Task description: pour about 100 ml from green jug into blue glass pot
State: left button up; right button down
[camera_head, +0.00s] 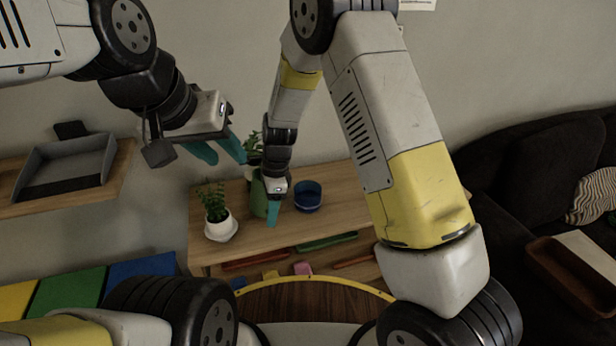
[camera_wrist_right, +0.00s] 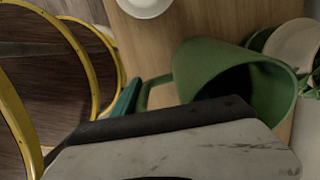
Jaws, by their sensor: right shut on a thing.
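The green jug (camera_head: 258,198) appears roughly upright at the wooden shelf top, partly hidden behind my right gripper (camera_head: 273,212). I cannot tell whether its base touches the wood. In the right wrist view the jug (camera_wrist_right: 205,68) shows its open mouth and its handle (camera_wrist_right: 152,88). A teal finger is at that handle, and my right gripper is shut on the jug. The blue glass pot (camera_head: 308,197) stands upright on the shelf top, just right of the jug. My left gripper (camera_head: 219,150) is open and empty, up and left of the jug.
A potted plant in a white pot (camera_head: 221,226) stands left of the jug; another plant (camera_head: 252,143) is behind it. The wooden top (camera_head: 345,215) is clear right of the blue pot. A grey tray (camera_head: 66,162) sits on the left wall shelf. A dark sofa is right.

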jog(key=shift+s+a+f+h+b, duration=0.1)
jog(key=shift+a+f+h+b, duration=0.2)
jog(key=shift+h, duration=0.5)
dwell(2.6)
